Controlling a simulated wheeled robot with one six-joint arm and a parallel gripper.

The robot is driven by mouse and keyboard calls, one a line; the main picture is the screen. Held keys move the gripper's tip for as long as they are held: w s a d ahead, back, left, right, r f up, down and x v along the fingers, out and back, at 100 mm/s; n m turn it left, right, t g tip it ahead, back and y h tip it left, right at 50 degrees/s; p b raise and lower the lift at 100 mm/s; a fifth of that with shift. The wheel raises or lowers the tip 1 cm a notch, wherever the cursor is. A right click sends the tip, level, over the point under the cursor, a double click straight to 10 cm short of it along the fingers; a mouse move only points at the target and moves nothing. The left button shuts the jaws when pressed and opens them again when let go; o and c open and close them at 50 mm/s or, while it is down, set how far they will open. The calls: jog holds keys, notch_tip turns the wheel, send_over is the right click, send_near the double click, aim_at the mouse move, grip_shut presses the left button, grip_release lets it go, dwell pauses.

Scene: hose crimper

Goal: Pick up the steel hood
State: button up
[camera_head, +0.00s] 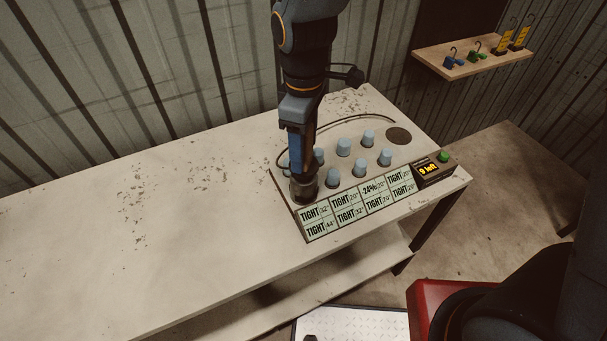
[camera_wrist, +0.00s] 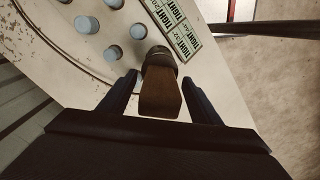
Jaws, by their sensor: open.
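The steel hood (camera_head: 305,193) appears as a dark round metal body at the near left end of the board, below my gripper. In the wrist view the hood (camera_wrist: 160,63) has a brown block-shaped grip on top, pointing toward the camera. My gripper (camera_head: 302,176) points down over it. In the wrist view my gripper (camera_wrist: 159,80) is open, with one finger on each side of the brown grip. Gaps show between the grip and both fingers. What lies under the hood is hidden.
Several pale blue caps (camera_head: 344,147) stand on the board close beside the hood. A "TIGHT" label panel (camera_head: 347,208) lies along its front. A dark box with a green button (camera_head: 434,170) stands at right. A cable (camera_head: 345,122) curves behind. The table's left (camera_head: 120,230) is clear.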

grip_shut()
jog(key=shift+r, duration=0.15)
